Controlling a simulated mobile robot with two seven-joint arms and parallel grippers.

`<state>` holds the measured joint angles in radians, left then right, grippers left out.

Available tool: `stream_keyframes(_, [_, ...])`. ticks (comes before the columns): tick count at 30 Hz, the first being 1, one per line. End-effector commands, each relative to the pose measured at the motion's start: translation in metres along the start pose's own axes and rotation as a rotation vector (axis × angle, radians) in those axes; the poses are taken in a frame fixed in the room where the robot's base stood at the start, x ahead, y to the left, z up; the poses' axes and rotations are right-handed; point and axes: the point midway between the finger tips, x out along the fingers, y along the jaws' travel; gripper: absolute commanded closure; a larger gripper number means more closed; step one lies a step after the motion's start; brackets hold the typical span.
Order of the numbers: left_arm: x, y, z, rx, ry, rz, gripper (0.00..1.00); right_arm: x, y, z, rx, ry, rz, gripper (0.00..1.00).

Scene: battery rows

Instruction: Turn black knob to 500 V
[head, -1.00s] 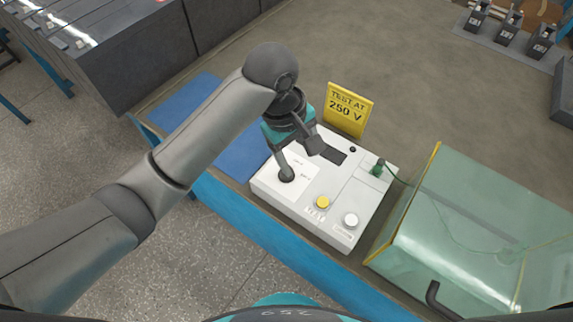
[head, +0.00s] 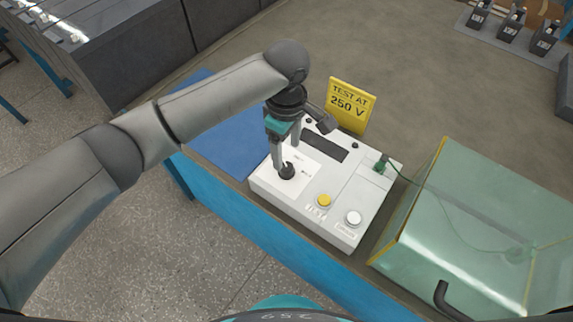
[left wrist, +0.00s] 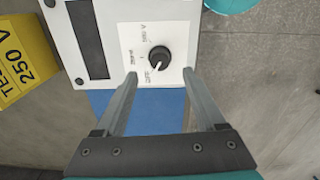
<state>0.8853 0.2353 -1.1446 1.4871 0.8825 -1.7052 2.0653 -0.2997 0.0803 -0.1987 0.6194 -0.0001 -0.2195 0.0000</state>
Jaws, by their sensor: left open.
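The black knob (head: 287,172) is on the light panel of a white tester box (head: 335,232). In the left wrist view the round knob (left wrist: 159,57) has a pale pointer line aimed to the lower left. My right gripper is not in view.
A yellow sign (head: 346,103) behind the tester reads TEST AT 250 V. The box has a dark display (head: 324,148), a yellow button (head: 324,201) and a white button (head: 353,217). A clear greenish case (head: 470,230) stands at right. A blue mat (head: 225,140) lies at left.

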Motion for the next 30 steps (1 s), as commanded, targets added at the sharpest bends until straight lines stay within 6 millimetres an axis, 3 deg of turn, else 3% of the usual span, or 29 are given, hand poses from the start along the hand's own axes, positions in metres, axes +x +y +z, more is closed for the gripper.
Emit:
stream_keyframes(3, [0.027, -0.001, -0.001, -0.001, 0.002, -0.003, 0.28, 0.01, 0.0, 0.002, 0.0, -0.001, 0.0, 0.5])
stream_keyframes(9, [0.051, -0.001, 0.0, 0.0, 0.001, -0.002, 0.28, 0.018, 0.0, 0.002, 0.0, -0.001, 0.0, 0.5])
stream_keyframes(21, [0.058, 0.0, 0.0, 0.001, 0.0, 0.0, 0.28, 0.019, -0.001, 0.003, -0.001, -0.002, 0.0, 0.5])
stream_keyframes(30, [0.057, 0.0, 0.0, 0.001, 0.0, 0.0, 0.61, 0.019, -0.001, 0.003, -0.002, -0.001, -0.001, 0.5])
